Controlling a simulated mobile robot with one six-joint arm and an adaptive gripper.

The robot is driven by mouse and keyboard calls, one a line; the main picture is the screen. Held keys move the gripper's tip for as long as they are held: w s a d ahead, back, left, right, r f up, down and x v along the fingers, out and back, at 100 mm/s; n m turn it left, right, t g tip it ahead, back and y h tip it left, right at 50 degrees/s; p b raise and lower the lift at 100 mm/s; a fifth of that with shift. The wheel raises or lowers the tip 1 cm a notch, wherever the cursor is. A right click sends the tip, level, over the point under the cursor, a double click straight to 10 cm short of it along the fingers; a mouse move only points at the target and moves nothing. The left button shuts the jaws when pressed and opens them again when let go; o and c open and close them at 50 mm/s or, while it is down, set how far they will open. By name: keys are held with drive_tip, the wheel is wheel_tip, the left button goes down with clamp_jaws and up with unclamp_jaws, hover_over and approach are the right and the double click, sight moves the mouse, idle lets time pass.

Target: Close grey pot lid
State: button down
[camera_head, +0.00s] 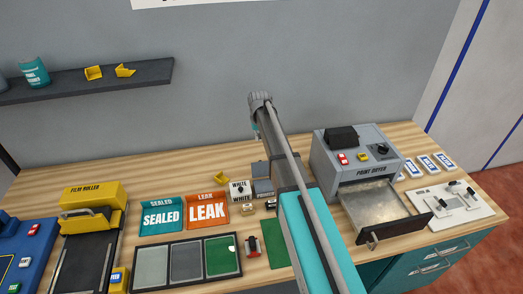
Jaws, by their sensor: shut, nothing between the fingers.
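A small grey box-like pot (263,188) stands on the wooden bench, just left of my arm. A grey flap that looks like its lid (261,170) rises behind it and seems raised; my arm covers part of the right side. My arm reaches up across the middle of the view, and its wrist end is high above the bench, against the grey wall. My gripper is hidden behind the arm, so its fingers do not show.
Left of the pot are a white box (240,191), an orange LEAK tray (207,210) and a teal SEALED tray (161,215). A print dryer (362,160) with its drawer (377,208) pulled out stands to the right. A yellow film roller (92,207) stands left.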

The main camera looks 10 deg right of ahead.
sight(261, 168)
drive_tip(key=shift+a+f, duration=0.1)
drive_tip(key=shift+f, duration=0.05)
drive_tip(key=f+b, duration=0.6)
drive_tip(key=w+f+b, duration=0.1)
drive_tip(key=f+b, duration=0.3)
drive_tip(key=shift+s+r+p, duration=0.2)
drive_tip(key=shift+s+r, duration=0.05)
drive_tip(key=shift+s, duration=0.45)
drive_tip(key=shift+s+r+p, duration=0.2)
drive_tip(key=shift+s, duration=0.45)
drive_tip(key=shift+s+r+p, duration=0.2)
drive_tip(key=shift+s+r, duration=0.05)
drive_tip(key=shift+s, duration=0.45)
